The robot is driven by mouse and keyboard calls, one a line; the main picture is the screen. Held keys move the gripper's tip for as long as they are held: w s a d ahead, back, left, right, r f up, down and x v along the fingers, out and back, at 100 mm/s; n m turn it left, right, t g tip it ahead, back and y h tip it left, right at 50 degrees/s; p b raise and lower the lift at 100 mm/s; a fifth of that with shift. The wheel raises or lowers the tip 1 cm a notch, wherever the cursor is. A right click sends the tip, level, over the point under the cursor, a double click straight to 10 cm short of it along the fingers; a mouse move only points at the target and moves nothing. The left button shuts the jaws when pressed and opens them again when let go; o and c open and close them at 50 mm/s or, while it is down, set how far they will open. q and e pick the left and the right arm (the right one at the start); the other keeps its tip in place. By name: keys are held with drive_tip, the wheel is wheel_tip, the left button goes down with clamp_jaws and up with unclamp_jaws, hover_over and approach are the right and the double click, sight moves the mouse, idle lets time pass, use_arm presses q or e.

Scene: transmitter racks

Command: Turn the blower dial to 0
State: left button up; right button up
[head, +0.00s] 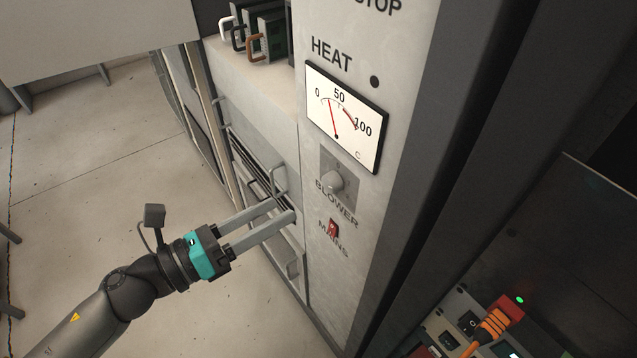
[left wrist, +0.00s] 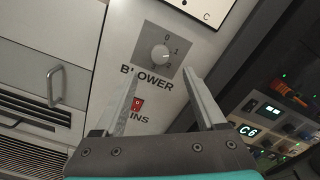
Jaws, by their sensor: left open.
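The blower dial (head: 332,181) is a round pale knob on a grey square plate, on the light rack panel above the word BLOWER. It also shows in the left wrist view (left wrist: 160,53), with the marks 0, 1 and 2 around its upper and right side. I cannot tell for sure which mark it points at. My left gripper (head: 284,208) is open and empty, to the left of and below the dial in the head view. In the left wrist view the dial appears just beyond and between its fingertips (left wrist: 161,73), apart from them. My right gripper is not in view.
A red MAINS switch (head: 333,229) sits below the dial, and a HEAT gauge (head: 345,117) above it. Metal handles (head: 279,181) stick out from the rack at left. An orange plug (head: 490,327) stands on a panel at lower right. Open floor lies left.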

sight(326, 184)
use_arm(q)
drive_tip(key=p+x, duration=0.1)
drive_tip(key=x, duration=0.8)
drive_tip(key=shift+w+d+p, duration=0.1)
drive_tip(key=shift+d+p, duration=0.05)
drive_tip(key=shift+p, duration=0.2)
clamp_jaws()
